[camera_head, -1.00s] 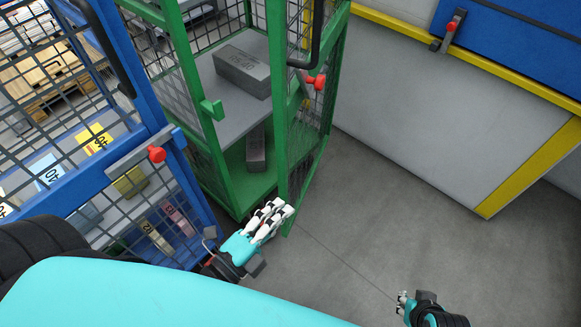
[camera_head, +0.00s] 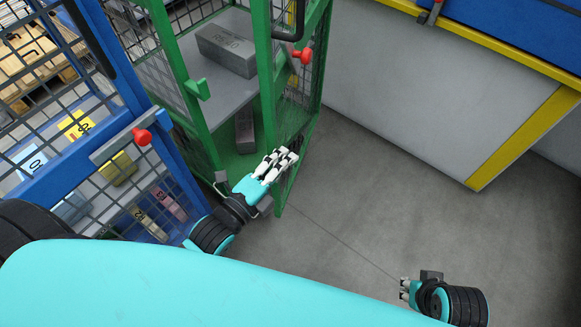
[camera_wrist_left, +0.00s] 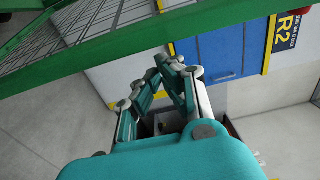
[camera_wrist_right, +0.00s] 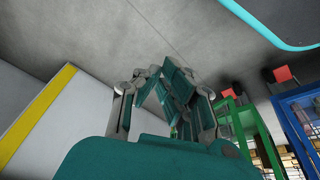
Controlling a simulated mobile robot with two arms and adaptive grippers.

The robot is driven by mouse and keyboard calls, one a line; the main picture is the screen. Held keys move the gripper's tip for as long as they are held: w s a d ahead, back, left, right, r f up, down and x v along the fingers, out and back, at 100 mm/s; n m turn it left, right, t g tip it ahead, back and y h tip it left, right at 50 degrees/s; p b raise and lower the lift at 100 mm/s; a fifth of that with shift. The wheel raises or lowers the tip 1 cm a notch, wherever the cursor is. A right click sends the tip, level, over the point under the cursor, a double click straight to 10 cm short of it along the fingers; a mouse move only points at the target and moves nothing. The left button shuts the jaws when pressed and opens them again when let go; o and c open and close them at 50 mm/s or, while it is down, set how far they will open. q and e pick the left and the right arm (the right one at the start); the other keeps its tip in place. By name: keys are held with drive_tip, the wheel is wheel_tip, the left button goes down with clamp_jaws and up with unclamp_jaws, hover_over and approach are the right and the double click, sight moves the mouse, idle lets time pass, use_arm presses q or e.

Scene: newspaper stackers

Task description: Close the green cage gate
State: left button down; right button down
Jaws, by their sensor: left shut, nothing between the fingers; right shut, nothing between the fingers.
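The green cage (camera_head: 183,92) stands upper left, its front opening showing a shelf and floor. Its green mesh gate (camera_head: 268,95) stands open at the right of the opening, with a red-knobbed latch (camera_head: 304,55) on it. A green catch (camera_head: 199,89) sits on the opposite post. My left gripper (camera_head: 285,158) is shut and empty, overlapping the gate's lower part in the head view; contact cannot be told. In the left wrist view the gate (camera_wrist_left: 110,45) crosses above the closed fingers (camera_wrist_left: 170,62). My right gripper (camera_head: 404,289) is shut and empty over the floor, away from the gate.
A blue mesh cage gate (camera_head: 100,150) with a red knob stands close on the left. Grey boxes (camera_head: 226,50) sit inside the green cage. A grey wall panel with yellow edging (camera_head: 525,138) stands at the right. The grey floor (camera_head: 355,205) between is clear.

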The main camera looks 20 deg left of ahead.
use_arm(q)
drive_tip(key=shift+a, duration=0.3)
use_arm(e)
drive_tip(key=shift+r, duration=0.15)
